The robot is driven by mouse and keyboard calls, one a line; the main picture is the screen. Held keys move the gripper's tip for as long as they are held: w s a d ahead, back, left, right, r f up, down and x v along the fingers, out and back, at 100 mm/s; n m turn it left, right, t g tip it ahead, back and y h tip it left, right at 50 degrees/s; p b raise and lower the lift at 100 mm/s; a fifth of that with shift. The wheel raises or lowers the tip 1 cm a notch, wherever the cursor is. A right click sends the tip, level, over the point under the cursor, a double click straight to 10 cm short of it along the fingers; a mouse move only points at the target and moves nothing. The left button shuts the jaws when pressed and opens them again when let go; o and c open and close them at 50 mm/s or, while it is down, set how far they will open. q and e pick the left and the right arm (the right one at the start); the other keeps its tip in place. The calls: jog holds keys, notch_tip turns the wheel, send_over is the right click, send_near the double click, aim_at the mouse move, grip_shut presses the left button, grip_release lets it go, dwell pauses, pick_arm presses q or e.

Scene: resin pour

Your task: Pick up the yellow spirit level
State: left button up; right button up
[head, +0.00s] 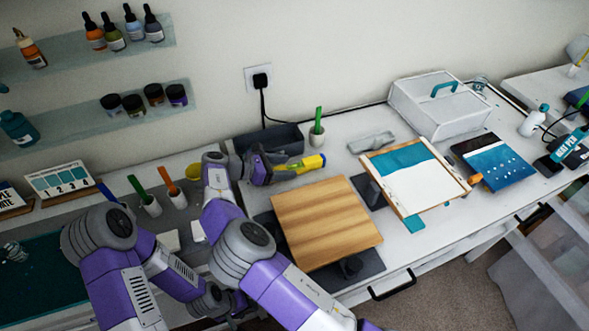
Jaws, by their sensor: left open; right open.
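The yellow spirit level (312,162) lies on the white bench behind the wooden board, in front of a dark grey tray. It is yellow with a blue end on the right; its left part is hidden by my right gripper (283,165). My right gripper is open, with its fingers at the left end of the level; I cannot tell whether they touch it. My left gripper (238,303) is low in the picture, left of the wooden board and largely hidden by my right arm. It is open, and I see nothing in it.
The wooden board (325,220) stands on a dark base in front of the level. A dark grey tray (284,139) and a cup with a green stick (317,134) are behind it. A framed blue-and-white panel (420,187) is to the right. Cups with sticks (151,206) stand left.

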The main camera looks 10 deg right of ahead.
grip_shut()
